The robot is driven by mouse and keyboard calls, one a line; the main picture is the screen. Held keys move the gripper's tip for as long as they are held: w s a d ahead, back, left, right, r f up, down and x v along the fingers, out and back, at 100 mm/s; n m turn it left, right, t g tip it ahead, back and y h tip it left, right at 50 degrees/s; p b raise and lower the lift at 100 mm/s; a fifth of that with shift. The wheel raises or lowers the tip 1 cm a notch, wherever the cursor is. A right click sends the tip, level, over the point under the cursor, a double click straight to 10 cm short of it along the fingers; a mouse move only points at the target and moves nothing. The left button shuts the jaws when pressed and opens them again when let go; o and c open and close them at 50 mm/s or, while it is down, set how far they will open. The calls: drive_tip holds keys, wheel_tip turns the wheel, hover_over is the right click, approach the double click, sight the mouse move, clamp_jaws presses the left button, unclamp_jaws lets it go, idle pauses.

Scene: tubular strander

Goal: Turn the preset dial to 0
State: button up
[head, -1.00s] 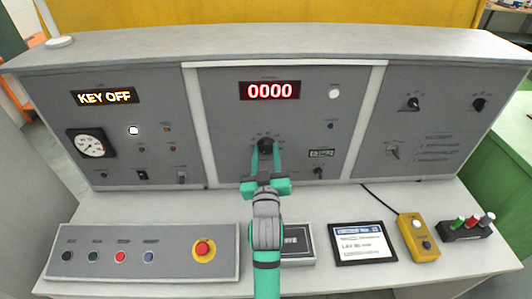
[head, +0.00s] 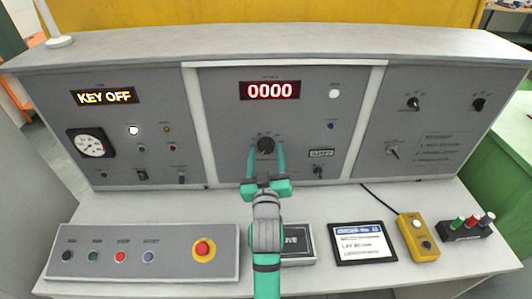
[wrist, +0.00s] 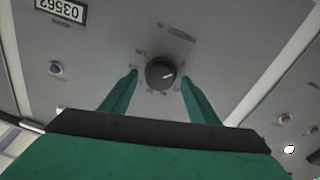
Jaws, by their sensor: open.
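The preset dial is a round black knob (head: 265,146) on the middle grey panel, under the red display (head: 270,91) that reads 0000. The knob also shows in the wrist view (wrist: 160,73), with a white pointer line and small marks around it that are too blurred to read. My gripper (head: 266,158) is open, one finger on each side of the knob. In the wrist view my gripper (wrist: 159,88) has a clear gap between each finger and the knob, so neither finger touches it.
A counter label (head: 321,154) and a small knob (head: 319,171) sit right of the dial. A KEY OFF display (head: 104,97) and gauge (head: 91,143) are on the left panel. A button box with a red emergency stop (head: 203,250) lies on the desk, beside a tablet (head: 363,243) and yellow box (head: 418,237).

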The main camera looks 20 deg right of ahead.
drive_tip(key=v, duration=1)
idle(0.4)
